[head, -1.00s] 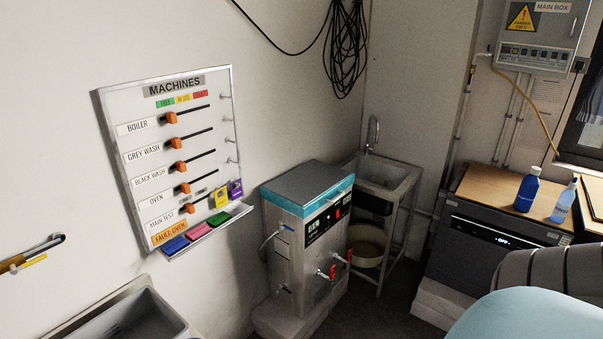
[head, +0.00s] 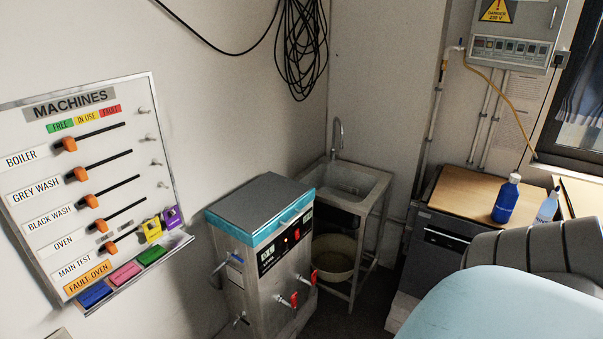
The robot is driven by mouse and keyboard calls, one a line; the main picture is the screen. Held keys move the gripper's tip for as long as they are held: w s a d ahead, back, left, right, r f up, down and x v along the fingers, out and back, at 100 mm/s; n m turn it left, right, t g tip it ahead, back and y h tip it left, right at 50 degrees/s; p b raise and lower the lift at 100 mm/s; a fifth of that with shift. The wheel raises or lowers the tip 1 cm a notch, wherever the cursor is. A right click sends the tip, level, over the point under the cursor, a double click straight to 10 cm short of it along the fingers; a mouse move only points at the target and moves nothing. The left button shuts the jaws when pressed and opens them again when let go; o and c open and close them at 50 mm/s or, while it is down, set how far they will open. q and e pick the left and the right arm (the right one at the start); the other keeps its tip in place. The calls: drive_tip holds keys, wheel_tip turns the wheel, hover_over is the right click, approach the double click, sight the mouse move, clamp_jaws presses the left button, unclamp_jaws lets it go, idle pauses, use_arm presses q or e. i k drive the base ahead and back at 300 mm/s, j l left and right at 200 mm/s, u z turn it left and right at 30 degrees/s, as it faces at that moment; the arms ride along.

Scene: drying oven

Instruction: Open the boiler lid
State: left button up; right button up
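The boiler (head: 268,262) is a steel box on a low plinth, standing against the wall in the lower middle of the head view. Its flat grey lid (head: 262,203) with a teal front edge (head: 285,226) lies closed on top. The front has a dark panel with a small display and lit switch (head: 297,233), and red-handled taps (head: 292,299) below.
A steel sink (head: 350,182) stands behind the boiler, with a bowl (head: 335,256) under it. A machines board (head: 92,190) hangs on the left wall. At the right, a wooden counter (head: 465,192) carries a blue bottle (head: 506,200) and a spray bottle (head: 548,207).

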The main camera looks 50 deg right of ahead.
sight(251, 214)
drive_tip(key=i+l, duration=0.1)
drive_tip(key=l, duration=0.95)
drive_tip(key=i+l, duration=0.15)
drive_tip(key=l, duration=0.4)
drive_tip(key=i+l, duration=0.1)
drive_tip(key=l, duration=0.4)
